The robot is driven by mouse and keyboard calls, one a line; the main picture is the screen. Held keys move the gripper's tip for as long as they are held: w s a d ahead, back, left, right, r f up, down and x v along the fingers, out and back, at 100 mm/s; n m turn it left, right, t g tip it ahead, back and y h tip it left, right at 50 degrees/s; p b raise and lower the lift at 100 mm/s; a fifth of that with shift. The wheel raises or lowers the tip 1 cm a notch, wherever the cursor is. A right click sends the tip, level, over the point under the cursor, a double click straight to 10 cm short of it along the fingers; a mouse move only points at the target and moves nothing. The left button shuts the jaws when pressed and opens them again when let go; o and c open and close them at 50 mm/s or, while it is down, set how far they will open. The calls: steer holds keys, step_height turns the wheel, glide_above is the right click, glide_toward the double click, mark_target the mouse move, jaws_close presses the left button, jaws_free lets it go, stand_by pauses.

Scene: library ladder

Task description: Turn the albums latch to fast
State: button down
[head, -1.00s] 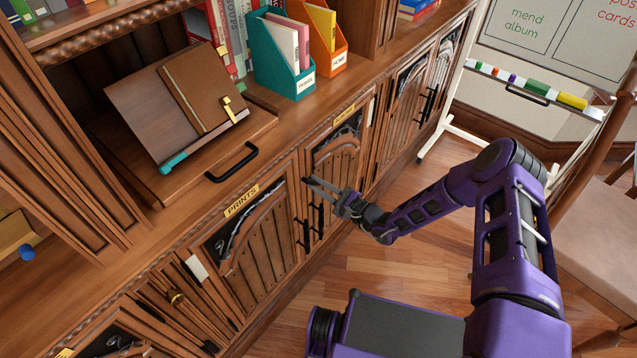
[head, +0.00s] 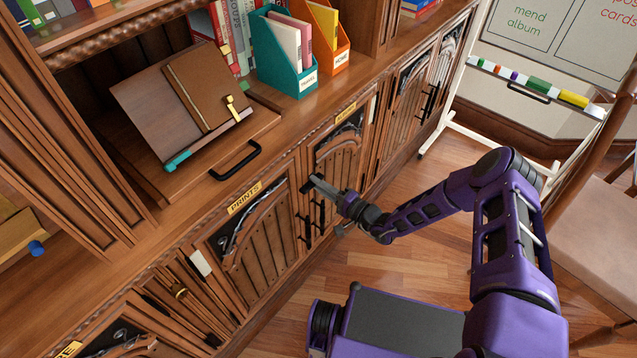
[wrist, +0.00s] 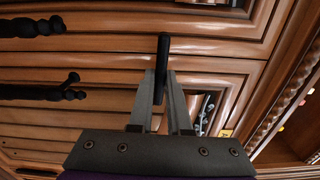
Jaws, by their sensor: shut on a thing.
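The latch is a short black bar (wrist: 162,50) on the cabinet front, standing upright in the wrist view between my fingertips. In the head view its dark end (head: 306,188) shows near the top edge of the door right of the PRINTS door. My gripper (wrist: 161,88) is shut on this bar; it also shows in the head view (head: 318,183), reaching in from the right. The label above that door (head: 346,113) is too small to read. The fingers and wrist hide part of the latch and any markings beside it.
Black door handles (head: 318,215) hang just below the latch and show at left in the wrist view (wrist: 35,27). A drawer with a black pull (head: 234,161) juts out above. A whiteboard stand (head: 450,125) and a chair (head: 600,225) stand at right.

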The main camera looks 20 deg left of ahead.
steer(key=shift+n, duration=0.3)
stand_by(0.4)
steer(key=c, duration=0.9)
jaws_free()
steer(key=shift+o, duration=0.2)
steer(key=p+v, duration=0.1)
steer(key=v, duration=1.6)
steer(key=shift+d, duration=0.2)
steer(key=shift+s+f, duration=0.1)
steer(key=shift+s, duration=0.05)
